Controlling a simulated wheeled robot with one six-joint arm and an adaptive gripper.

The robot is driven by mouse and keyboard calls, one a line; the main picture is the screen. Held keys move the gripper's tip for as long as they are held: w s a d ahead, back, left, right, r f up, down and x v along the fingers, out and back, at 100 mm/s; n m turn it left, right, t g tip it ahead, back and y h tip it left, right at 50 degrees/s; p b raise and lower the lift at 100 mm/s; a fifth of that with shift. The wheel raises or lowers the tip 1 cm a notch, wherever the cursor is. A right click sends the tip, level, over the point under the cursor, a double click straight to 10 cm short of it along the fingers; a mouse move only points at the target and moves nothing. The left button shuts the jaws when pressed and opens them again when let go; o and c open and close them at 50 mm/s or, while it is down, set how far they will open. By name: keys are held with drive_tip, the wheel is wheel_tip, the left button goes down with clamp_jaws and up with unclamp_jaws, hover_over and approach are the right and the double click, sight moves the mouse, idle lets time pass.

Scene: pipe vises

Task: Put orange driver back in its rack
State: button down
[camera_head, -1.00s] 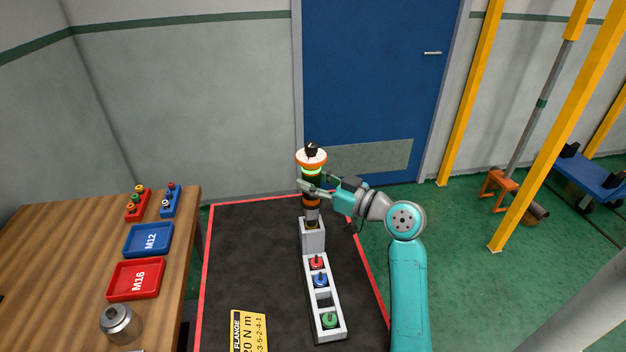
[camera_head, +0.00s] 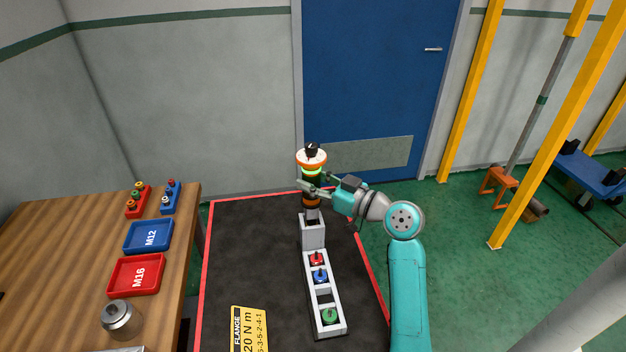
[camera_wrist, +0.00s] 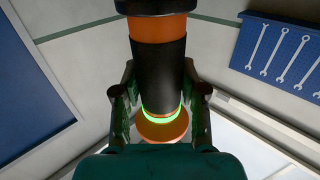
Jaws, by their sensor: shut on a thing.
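The orange driver (camera_head: 311,160) is a black and orange upright tool with a glowing green ring below its top. My gripper (camera_head: 311,188) is shut on its body from the right. In the wrist view the driver (camera_wrist: 158,60) stands between my two fingers (camera_wrist: 158,100), with its green ring and an orange part showing. The rack (camera_head: 313,236) is a grey block with an open top, at the far end of a socket strip. The driver's grey lower end is over or at that opening. I cannot tell whether its tip is inside.
The socket strip (camera_head: 311,296) holds a red, a blue and a green socket, with one empty slot. A wooden table (camera_head: 60,270) at left carries the M12 tray (camera_head: 148,250), the M16 tray (camera_head: 136,288) and a metal canister (camera_head: 121,319). A blue door (camera_head: 375,80) stands behind.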

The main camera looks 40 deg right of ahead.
sight(320, 204)
drive_tip(key=shift+f, duration=3)
idle(2.9)
drive_tip(key=c, duration=0.6)
unclamp_jaws()
drive_tip(key=shift+o, duration=0.2)
drive_tip(key=shift+f, duration=0.15)
drive_tip(key=s+d, duration=0.2)
drive_tip(key=s, duration=0.9)
drive_tip(key=shift+s, duration=0.4)
drive_tip(key=shift+d, duration=0.1)
